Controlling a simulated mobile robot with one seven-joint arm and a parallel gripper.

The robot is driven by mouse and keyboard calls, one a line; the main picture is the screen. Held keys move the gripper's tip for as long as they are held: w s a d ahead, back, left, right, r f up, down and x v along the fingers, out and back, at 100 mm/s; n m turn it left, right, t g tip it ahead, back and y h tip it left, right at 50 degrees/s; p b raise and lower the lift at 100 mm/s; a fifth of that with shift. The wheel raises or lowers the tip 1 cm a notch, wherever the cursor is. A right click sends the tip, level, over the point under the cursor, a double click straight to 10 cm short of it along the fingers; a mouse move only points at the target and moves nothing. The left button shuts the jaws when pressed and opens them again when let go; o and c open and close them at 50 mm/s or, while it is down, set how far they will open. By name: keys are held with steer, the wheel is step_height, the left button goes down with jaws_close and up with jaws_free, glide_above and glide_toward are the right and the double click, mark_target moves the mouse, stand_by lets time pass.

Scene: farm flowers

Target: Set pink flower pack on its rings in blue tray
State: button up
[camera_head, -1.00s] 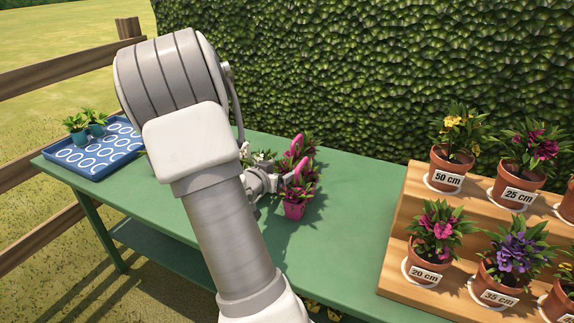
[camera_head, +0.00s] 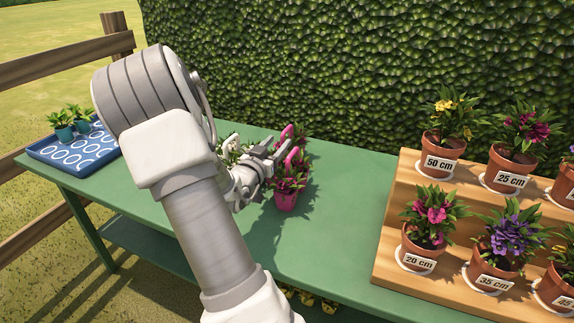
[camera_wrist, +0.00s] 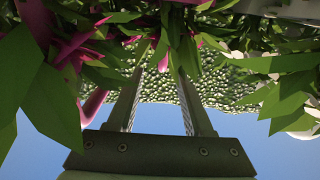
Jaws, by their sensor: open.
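The pink flower pack (camera_head: 286,199) stands on the green table near its middle, with a pink pot, pink handle parts and leafy pink blooms. My gripper (camera_head: 278,150) is open at the pack's upper left side, close to the handle and leaves. In the wrist view my two fingers (camera_wrist: 160,100) reach up into green leaves (camera_wrist: 30,75) and pink parts, which hide the fingertips. I cannot tell whether they touch the pack. The blue tray (camera_head: 105,151) lies at the table's far left end, with white rings and teal-potted plants at its back edge.
White flowers (camera_head: 229,143) show just behind my arm, left of the pink pack. A wooden stepped stand (camera_head: 405,187) with labelled terracotta pots fills the right. A hedge (camera_head: 330,60) rises behind the table. The table (camera_head: 325,225) is clear between pack and stand.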

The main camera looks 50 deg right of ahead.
mark_target(284, 133)
steer(key=b+x, duration=0.2)
steer(key=x, duration=0.6)
steer(key=shift+w, duration=0.2)
jaws_close()
steer(key=shift+r, duration=0.1)
stand_by(1.1)
